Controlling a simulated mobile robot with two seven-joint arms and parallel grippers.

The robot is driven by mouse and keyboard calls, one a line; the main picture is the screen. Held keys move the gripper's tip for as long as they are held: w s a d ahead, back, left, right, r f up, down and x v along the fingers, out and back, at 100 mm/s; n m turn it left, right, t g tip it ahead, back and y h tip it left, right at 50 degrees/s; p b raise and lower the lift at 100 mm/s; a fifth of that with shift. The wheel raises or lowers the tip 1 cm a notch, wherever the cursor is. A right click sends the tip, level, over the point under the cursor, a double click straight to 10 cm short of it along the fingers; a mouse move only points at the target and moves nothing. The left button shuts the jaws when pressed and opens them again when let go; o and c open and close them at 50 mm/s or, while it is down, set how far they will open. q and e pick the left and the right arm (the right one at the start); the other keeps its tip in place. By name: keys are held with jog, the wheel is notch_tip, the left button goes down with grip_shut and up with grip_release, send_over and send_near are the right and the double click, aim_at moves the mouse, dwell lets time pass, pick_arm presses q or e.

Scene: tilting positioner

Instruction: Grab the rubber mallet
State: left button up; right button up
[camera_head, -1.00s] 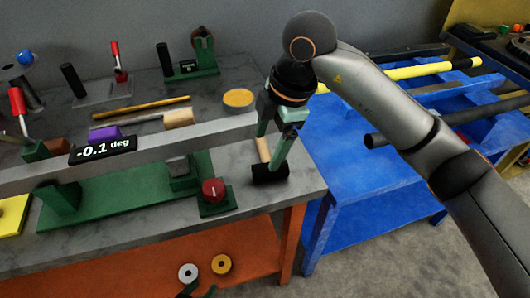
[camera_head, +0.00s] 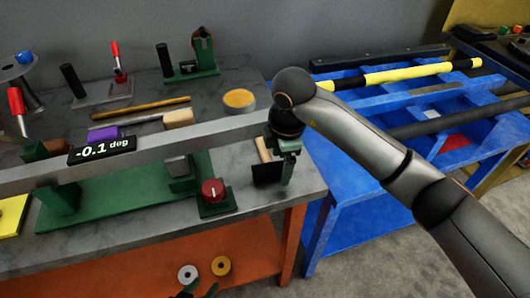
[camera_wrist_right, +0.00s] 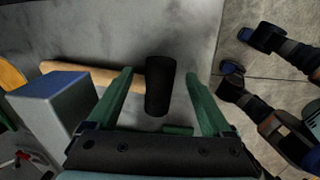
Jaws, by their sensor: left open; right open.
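The rubber mallet has a black head (camera_head: 267,174) and a pale wooden handle (camera_head: 263,149). My right gripper (camera_head: 284,171) is open and points down at the head. In the right wrist view the black head (camera_wrist_right: 160,88) lies between the two spread green fingers (camera_wrist_right: 159,77), with no clear contact. The handle (camera_wrist_right: 92,74) runs off to the left there. My left gripper (camera_head: 198,291) is open, low at the bottom edge, mostly cut off and away from the mallet.
The long grey beam (camera_head: 215,133) with the angle display (camera_head: 102,150) ends close to my right gripper; its end block (camera_wrist_right: 50,105) shows in the wrist view. A red knob (camera_head: 213,190) stands left of the mallet. The blue rack (camera_head: 345,225) holds pipes at right.

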jog(key=shift+w+f, duration=0.1)
jog(key=shift+f, duration=0.65)
jog(key=shift+c, duration=0.3)
grip_shut()
